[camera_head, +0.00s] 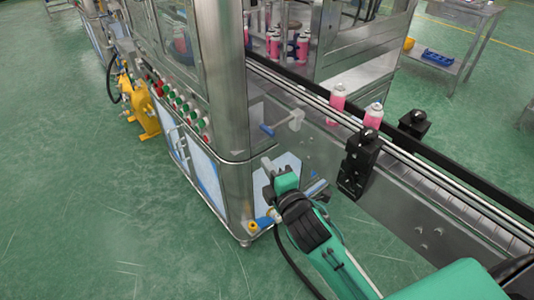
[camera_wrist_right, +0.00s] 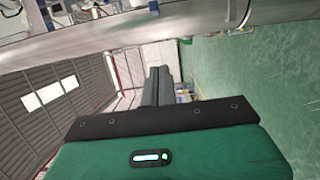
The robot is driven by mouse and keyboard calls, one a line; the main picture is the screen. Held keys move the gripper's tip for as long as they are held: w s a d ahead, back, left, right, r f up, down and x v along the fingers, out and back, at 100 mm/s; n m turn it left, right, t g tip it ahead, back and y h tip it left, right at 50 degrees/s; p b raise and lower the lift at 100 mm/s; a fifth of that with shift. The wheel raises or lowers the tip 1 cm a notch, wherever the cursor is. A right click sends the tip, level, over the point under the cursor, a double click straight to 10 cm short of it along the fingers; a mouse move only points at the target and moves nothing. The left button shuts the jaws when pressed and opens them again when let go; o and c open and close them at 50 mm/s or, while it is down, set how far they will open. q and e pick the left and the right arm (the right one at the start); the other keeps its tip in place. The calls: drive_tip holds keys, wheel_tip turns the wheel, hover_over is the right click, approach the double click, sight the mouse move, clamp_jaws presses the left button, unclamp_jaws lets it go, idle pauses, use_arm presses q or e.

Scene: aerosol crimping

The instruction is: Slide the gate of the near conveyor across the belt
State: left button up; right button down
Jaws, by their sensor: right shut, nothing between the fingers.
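The near conveyor (camera_head: 440,190) runs from the machine towards the lower right, with metal side rails and a slatted belt. A small grey bracket with a blue-ended handle (camera_head: 268,130) is on its side by the machine corner; I cannot tell for sure whether this is the gate. My right gripper (camera_head: 267,163) is below that handle, apart from it, in front of the machine's lower panel. Its dark fingers (camera_wrist_right: 158,86) are shut with nothing between them in the right wrist view. My left gripper is not in view.
Pink and white cans (camera_head: 372,115) stand on the belt, with several more behind the machine post. Black blocks (camera_head: 358,165) flank the conveyor. The machine's steel corner post (camera_head: 222,80) is close to the left. A side table (camera_head: 455,50) stands far right. Green floor is open at left.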

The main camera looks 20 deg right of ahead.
sight(281, 124)
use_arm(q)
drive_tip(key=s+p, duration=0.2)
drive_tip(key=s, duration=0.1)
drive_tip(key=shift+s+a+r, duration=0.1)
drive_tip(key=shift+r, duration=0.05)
use_arm(e)
drive_tip(key=w+d, duration=0.2)
drive_tip(key=w, duration=0.8)
drive_tip(key=shift+w+d, duration=0.35)
drive_tip(key=shift+d, duration=0.05)
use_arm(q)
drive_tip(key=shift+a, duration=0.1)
use_arm(e)
drive_tip(key=d, duration=0.2)
drive_tip(key=w+d+p, duration=0.2)
drive_tip(key=d, duration=0.1)
drive_tip(key=shift+d, duration=0.3)
drive_tip(key=shift+w+d, duration=0.15)
drive_tip(key=shift+d, duration=0.3)
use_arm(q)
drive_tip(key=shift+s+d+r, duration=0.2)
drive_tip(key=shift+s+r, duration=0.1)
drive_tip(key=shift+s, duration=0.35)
use_arm(e)
drive_tip(key=shift+r, duration=0.1)
